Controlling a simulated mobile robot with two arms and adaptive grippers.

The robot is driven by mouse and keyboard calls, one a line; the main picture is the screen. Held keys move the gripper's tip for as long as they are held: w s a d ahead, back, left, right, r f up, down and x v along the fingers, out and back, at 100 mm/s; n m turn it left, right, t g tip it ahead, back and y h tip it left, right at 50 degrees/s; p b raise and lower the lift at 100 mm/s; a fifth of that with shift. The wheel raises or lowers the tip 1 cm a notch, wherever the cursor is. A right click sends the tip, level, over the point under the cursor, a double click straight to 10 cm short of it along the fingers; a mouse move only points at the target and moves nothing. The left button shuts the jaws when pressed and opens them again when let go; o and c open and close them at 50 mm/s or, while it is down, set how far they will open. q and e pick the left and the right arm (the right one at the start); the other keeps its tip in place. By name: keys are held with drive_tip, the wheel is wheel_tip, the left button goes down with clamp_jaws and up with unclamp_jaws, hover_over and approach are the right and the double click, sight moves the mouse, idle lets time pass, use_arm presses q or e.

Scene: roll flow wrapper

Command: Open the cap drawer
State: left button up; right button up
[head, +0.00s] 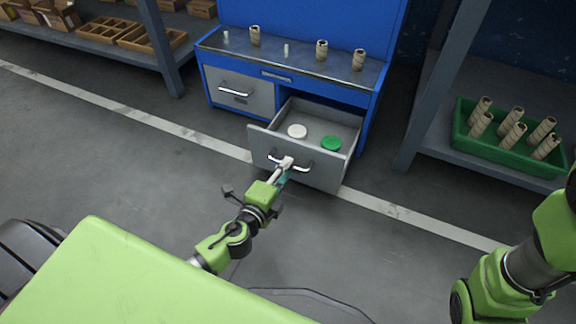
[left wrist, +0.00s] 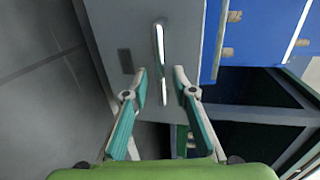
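The right-hand drawer (head: 322,175) of the blue workbench (head: 300,84) is pulled out, with its grey front well clear of the cabinet. A white round cap (head: 297,131) and a green round cap (head: 331,143) lie inside it. My left gripper (head: 287,162) is at the middle of the drawer's bar handle (head: 304,168) and hides part of it. In the left wrist view, the two fingers of my left gripper (left wrist: 160,72) are apart. The handle (left wrist: 160,45) lies between the fingertips, with gaps visible on both sides. My right gripper is out of view.
A shut drawer (head: 237,92) with its own handle is to the left. Several cardboard tubes (head: 322,50) stand on the bench top. A green crate (head: 505,152) of tubes sits on the right shelf. Floor in front of the drawer is clear apart from my arm.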

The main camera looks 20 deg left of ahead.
use_arm(q)
drive_tip(key=shift+v, duration=2.45)
